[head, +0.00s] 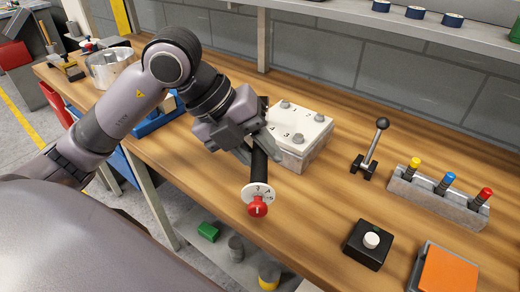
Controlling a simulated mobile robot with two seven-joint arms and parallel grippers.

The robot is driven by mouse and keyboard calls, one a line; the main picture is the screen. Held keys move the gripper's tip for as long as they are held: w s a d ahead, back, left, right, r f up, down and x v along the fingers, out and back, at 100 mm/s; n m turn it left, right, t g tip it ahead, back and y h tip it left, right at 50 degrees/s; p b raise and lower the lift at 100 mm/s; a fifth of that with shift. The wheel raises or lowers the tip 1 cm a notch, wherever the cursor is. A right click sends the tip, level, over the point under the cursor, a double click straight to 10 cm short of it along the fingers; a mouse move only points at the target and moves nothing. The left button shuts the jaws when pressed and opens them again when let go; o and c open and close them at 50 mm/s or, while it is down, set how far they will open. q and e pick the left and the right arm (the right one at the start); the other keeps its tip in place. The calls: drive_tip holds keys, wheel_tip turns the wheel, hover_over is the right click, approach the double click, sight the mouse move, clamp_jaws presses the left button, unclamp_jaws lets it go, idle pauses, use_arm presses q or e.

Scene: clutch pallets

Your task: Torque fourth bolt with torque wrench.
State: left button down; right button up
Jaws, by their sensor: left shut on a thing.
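My left gripper (257,140) is shut on the torque wrench (259,168), a black bar with a white numbered dial and a red knob at its lower end. The dial end hangs toward the table's front edge. The bolt block (292,160) is a grey box with a white numbered top, just right of the gripper. Grey bolts show on it at the back (285,104), right (319,117) and front (298,138). The gripper and wrench cover its left corner, so I cannot tell whether the wrench touches a bolt there. My right gripper is not in view.
Right of the block stand a black lever (374,145), a grey rack (435,196) with yellow, blue and red pegs, a black button box (366,247) and an orange pad (448,272). A metal pot (108,68) and a blue bin (150,123) are at left.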

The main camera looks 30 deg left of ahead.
use_arm(q)
drive_tip(key=shift+f+b, duration=0.55)
drive_tip(key=shift+f, duration=0.1)
drive_tip(key=shift+a, duration=0.15)
idle(0.4)
drive_tip(key=shift+s+a, duration=0.1)
drive_tip(key=shift+a, duration=0.1)
drive_tip(key=shift+s+a+m+g+h+b, duration=0.35)
drive_tip(key=shift+a+m+b, duration=0.25)
drive_tip(key=shift+m, duration=0.2)
drive_tip(key=shift+a, duration=0.15)
drive_tip(key=shift+s+a+m+g+b, duration=0.2)
drive_tip(key=shift+a+m+g, duration=0.05)
drive_tip(key=shift+a+m, duration=0.2)
drive_tip(key=shift+s+a+m+g+b, duration=0.2)
drive_tip(key=shift+a+m, duration=0.2)
drive_tip(key=shift+m, duration=0.05)
